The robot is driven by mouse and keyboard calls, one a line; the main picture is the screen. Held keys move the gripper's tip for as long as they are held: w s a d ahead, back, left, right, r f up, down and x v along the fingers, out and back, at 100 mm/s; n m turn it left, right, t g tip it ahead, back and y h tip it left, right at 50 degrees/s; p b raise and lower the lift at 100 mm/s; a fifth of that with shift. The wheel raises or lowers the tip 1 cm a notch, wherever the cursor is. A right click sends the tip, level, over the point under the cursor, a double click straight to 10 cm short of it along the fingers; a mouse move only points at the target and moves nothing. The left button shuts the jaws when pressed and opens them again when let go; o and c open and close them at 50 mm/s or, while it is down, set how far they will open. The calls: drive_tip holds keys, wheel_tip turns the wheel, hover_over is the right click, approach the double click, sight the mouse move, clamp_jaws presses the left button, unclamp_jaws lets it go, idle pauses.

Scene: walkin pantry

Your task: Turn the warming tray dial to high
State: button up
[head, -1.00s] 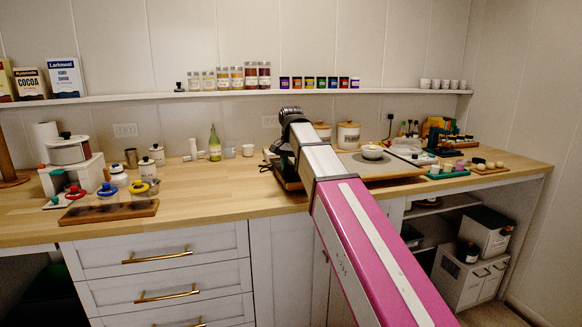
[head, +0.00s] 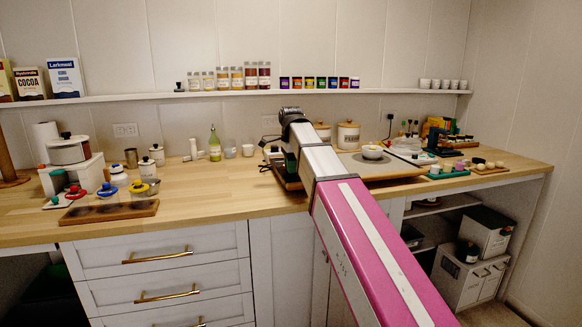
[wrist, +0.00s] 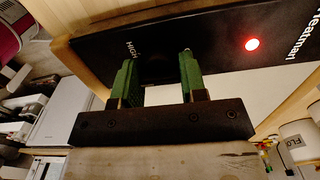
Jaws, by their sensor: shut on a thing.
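The warming tray's black front panel (wrist: 215,45) fills the top of the wrist view. It carries the word HIGH, a lit red light (wrist: 252,44) and the name Heatman. The dial (wrist: 158,68) is a dark shape on the dark panel, hard to make out, between the two green fingers of my gripper (wrist: 160,75). The gripper is shut on it, beside the HIGH label. The dial's pointer cannot be seen.
Two lidded canisters (head: 348,135) stand behind. A green bottle (head: 214,144) and small jars are at the left. A wooden rack (head: 108,212) lies at the counter's front left.

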drive_tip(key=m, duration=0.5)
drive_tip(key=shift+m, duration=0.3)
idle(0.4)
drive_tip(key=o, duration=0.9)
drive_tip(key=shift+o, duration=0.2)
wheel_tip(320, 180, up, 11)
drive_tip(key=shift+f, duration=0.1)
